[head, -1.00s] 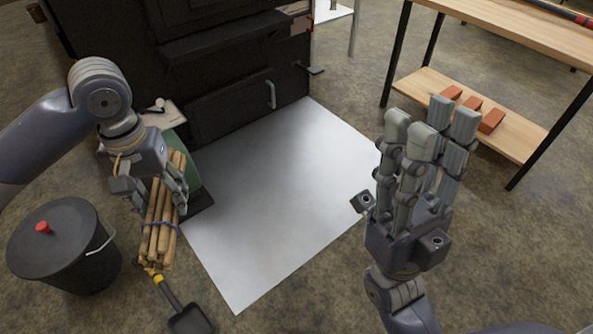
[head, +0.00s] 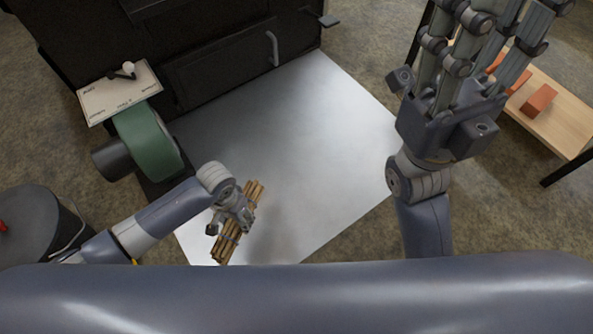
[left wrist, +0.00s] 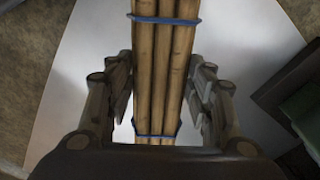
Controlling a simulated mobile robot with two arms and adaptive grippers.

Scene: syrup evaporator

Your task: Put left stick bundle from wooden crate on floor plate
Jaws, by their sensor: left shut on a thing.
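The stick bundle (head: 226,243), light brown sticks tied with blue bands, is in my left gripper (head: 238,217). In the head view it appears over the near part of the pale floor plate (head: 300,130). In the left wrist view the bundle (left wrist: 163,70) runs between the fingers of my left gripper (left wrist: 163,100), with the plate (left wrist: 80,60) behind it. I cannot tell whether the bundle touches the plate. My right gripper (head: 480,50) has its fingers extended and open, empty, at the upper right. The wooden crate is not in view.
A black evaporator (head: 215,60) stands behind the plate. A green blower (head: 148,140) and a paper sheet (head: 120,95) are at its left. A dark lidded bucket (head: 35,225) stands at the left. A wooden shelf (head: 570,125) with bricks is at the right.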

